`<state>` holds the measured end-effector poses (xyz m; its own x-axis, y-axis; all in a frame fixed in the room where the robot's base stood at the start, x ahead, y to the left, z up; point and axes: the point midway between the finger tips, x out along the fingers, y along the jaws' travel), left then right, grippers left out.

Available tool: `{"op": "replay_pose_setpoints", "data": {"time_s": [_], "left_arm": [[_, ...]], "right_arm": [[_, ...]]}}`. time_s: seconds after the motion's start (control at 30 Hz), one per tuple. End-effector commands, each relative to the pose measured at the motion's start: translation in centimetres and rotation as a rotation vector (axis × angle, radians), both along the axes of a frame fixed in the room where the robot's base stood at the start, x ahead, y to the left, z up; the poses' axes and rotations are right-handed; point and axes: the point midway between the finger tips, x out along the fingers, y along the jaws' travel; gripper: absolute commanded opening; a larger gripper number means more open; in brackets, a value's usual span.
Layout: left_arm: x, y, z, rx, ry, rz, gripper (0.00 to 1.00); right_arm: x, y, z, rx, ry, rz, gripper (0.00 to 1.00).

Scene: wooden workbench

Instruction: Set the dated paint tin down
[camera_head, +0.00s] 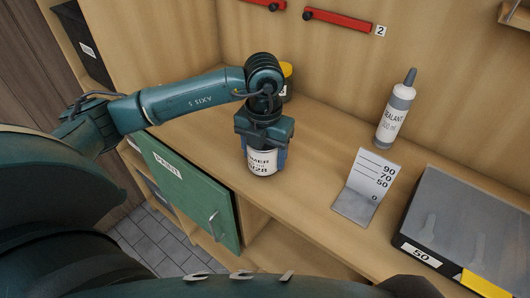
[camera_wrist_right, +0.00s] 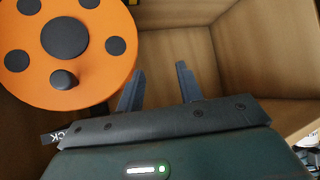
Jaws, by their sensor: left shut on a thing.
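The paint tin (camera_head: 262,163) has a white label with dark print, partly hidden, reading "MER" and what looks like "028". My left gripper (camera_head: 263,148) comes down from above and is shut on it, with blue-grey fingers at its sides. The tin looks upright over the bench top (camera_head: 315,200), near the front edge. I cannot tell whether its base touches the wood. My right gripper (camera_wrist_right: 158,85) shows in the right wrist view, its two fingers apart and nothing between them.
A yellow-topped container (camera_head: 287,78) stands behind my left arm. To the right are a sealant bottle (camera_head: 395,115), a bent scale plate (camera_head: 366,188) and a grey-topped case (camera_head: 465,230). Bench between tin and plate is clear. An orange disc (camera_wrist_right: 105,60) is near my right gripper.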

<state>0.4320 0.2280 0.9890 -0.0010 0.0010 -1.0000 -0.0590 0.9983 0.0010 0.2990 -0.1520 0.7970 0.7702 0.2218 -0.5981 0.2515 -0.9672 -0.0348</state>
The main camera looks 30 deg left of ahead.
Motion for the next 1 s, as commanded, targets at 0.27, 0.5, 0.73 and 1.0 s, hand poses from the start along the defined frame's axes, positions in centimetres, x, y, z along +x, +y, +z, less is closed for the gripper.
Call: {"op": "replay_pose_setpoints", "data": {"time_s": [0.27, 0.5, 0.73, 1.0], "left_arm": [[0.02, -0.04, -0.91, -0.001, -0.003, -0.002, 0.31], [-0.02, -0.04, -1.28, 0.000, -0.001, -0.002, 0.70], [-0.02, -0.04, -1.27, 0.000, -0.001, -0.002, 0.87], [-0.01, -0.03, -0.91, 0.000, -0.001, -0.002, 0.87]], "right_arm": [[-0.02, -0.04, 0.07, 0.000, 0.002, -0.003, 0.36], [0.01, 0.00, -0.18, 0.001, 0.000, -0.002, 0.36], [0.08, 0.04, -0.04, 0.002, -0.002, -0.001, 0.36], [0.07, 0.06, 0.31, 0.002, -0.003, 0.000, 0.36]]}}
